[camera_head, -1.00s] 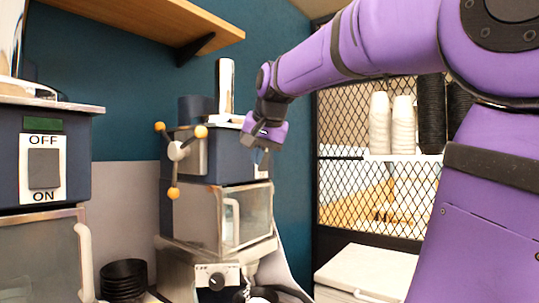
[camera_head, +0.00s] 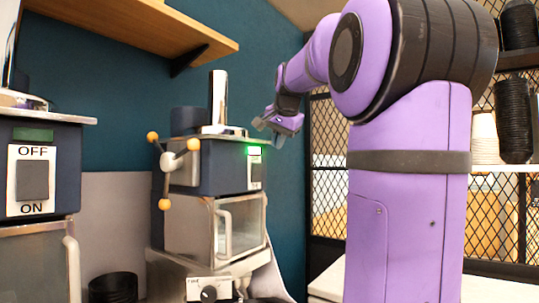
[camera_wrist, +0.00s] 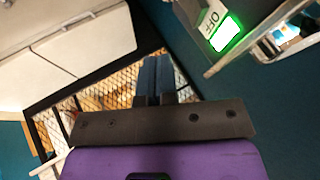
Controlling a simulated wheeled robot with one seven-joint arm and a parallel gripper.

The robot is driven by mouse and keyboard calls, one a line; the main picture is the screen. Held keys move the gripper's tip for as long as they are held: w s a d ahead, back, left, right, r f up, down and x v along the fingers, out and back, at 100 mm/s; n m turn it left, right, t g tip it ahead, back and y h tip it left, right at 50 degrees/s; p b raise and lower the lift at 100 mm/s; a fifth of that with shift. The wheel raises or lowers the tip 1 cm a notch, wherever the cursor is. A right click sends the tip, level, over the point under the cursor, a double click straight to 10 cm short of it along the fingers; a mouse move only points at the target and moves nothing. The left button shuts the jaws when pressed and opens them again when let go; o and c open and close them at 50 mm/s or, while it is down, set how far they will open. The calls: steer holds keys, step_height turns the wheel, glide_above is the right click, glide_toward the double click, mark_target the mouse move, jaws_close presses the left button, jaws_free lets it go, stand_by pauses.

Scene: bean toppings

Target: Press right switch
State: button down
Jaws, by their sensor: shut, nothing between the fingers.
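The right machine (camera_head: 208,165) has a switch (camera_head: 256,172) on its front, on a pale plate, with a lit green light (camera_head: 254,150) above it. In the wrist view the lit green light (camera_wrist: 226,35) and the plate's OFF label (camera_wrist: 211,19) show at the top. My gripper (camera_head: 279,139) is to the right of the switch and a little above it, apart from the machine. Its two fingers (camera_wrist: 156,68) are together and empty in the wrist view. The left machine (camera_head: 75,165) has a large OFF/ON switch (camera_head: 32,180) and an unlit dark green light (camera_head: 33,134).
A wooden shelf (camera_head: 140,27) hangs on the wall above. A three-knobbed handle (camera_head: 170,162) sticks out of the right machine's left side. Black bowls (camera_head: 113,287) stand between the machines. A mesh cabinet (camera_head: 328,160) with stacked cups is at the right.

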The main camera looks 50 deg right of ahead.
mark_target(259, 169)
steer(key=shift+w+d+f, duration=0.5)
steer(key=shift+w+f, duration=0.65)
steer(key=shift+w, duration=0.35)
steer(key=shift+w+d+f, duration=0.5)
steer(key=shift+w+f, duration=0.6)
steer(key=shift+w, duration=0.35)
steer(key=shift+w+d+f, duration=0.5)
steer(key=shift+w+f, duration=0.65)
steer(key=shift+w, duration=0.35)
steer(key=shift+w+a+r, duration=0.1)
steer(key=shift+w+r, duration=0.15)
steer(key=shift+w, duration=0.2)
steer(key=shift+s, duration=0.1)
steer(key=shift+r, duration=0.15)
